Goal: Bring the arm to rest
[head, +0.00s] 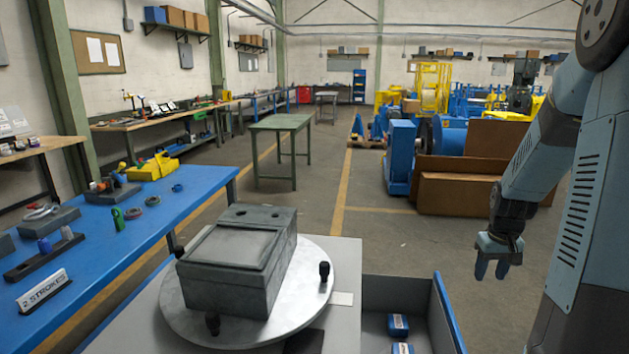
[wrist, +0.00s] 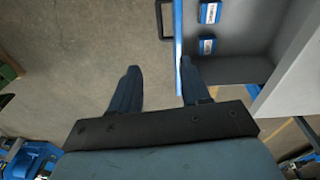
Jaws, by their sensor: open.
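My gripper (head: 491,268) hangs at the right of the head view, pointing down, with its fingers apart and nothing between them. In the wrist view my gripper (wrist: 157,85) also shows both fingers spread, over bare concrete floor and the blue edge of an open drawer. In the head view my gripper is to the right of that grey drawer (head: 444,310) and apart from it. My arm hangs down along the right side of the head view.
A grey metal box (head: 235,270) sits on a round plate (head: 180,318) on the bench. Small blue boxes (head: 398,325) lie in the drawer. A blue workbench (head: 85,260) with tools stands left. Brown panels (head: 455,193) stand behind my gripper. Floor is clear between.

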